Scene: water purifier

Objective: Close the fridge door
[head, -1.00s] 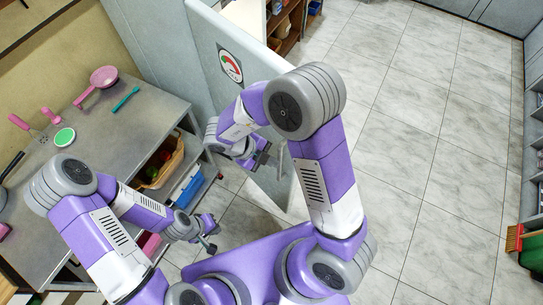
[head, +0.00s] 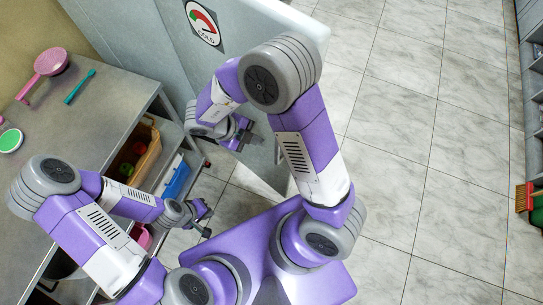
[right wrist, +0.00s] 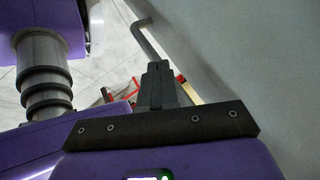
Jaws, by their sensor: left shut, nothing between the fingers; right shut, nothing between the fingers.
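The grey fridge door (head: 245,75) has a round red and green COLD gauge (head: 202,22) on its face. It appears to stand out from the fridge body, but how far open it is cannot be told. A grey bent handle (head: 279,152) sits low on the face; it also shows in the right wrist view (right wrist: 150,38). My right gripper (head: 243,138) is shut and empty beside the door face, left of the handle. In the right wrist view its fingers (right wrist: 156,82) are close to the door surface. My left gripper (head: 205,222) is shut and empty, lower and apart from the door.
A grey metal table (head: 95,110) on the left bears a pink pan (head: 50,62), a teal utensil (head: 80,86) and a green-and-white round item (head: 10,140). A basket (head: 140,150) and blue bin (head: 178,178) sit beneath.

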